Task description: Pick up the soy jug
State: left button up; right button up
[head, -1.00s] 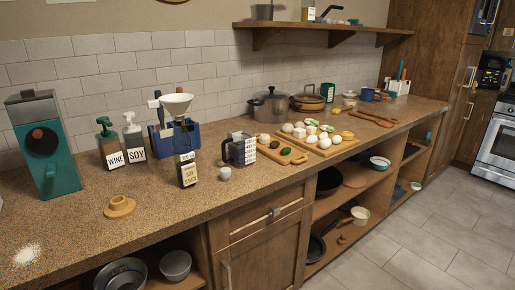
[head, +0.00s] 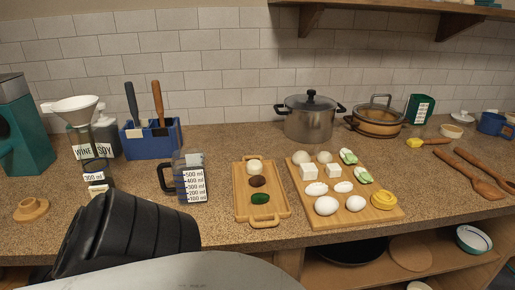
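A white label reading SOY (head: 106,148) shows at the back left of the counter, beside one reading WINE. The bottle behind it is mostly hidden by a white funnel (head: 75,110) and the vessel below it. In front stands a dark vessel labelled 300 ml (head: 95,177), its lower part hidden by my black arm. A clear measuring jug (head: 190,178) with a dark handle and a scale up to 500 ml stands to the right. I cannot tell for certain which of these is the soy jug. Neither gripper's fingers are in view.
A blue caddy (head: 151,139) stands behind the jug. A small board (head: 246,206) and a larger food board (head: 325,217) lie to the right, with a steel pot (head: 309,123) behind. A teal appliance (head: 24,135) and tan lid-like piece (head: 31,209) are at left.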

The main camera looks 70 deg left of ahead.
aim_at(188, 165)
jog(key=i, duration=1.15)
jog(key=u, duration=3.8)
jog(key=i, duration=0.5)
jog(key=u, duration=1)
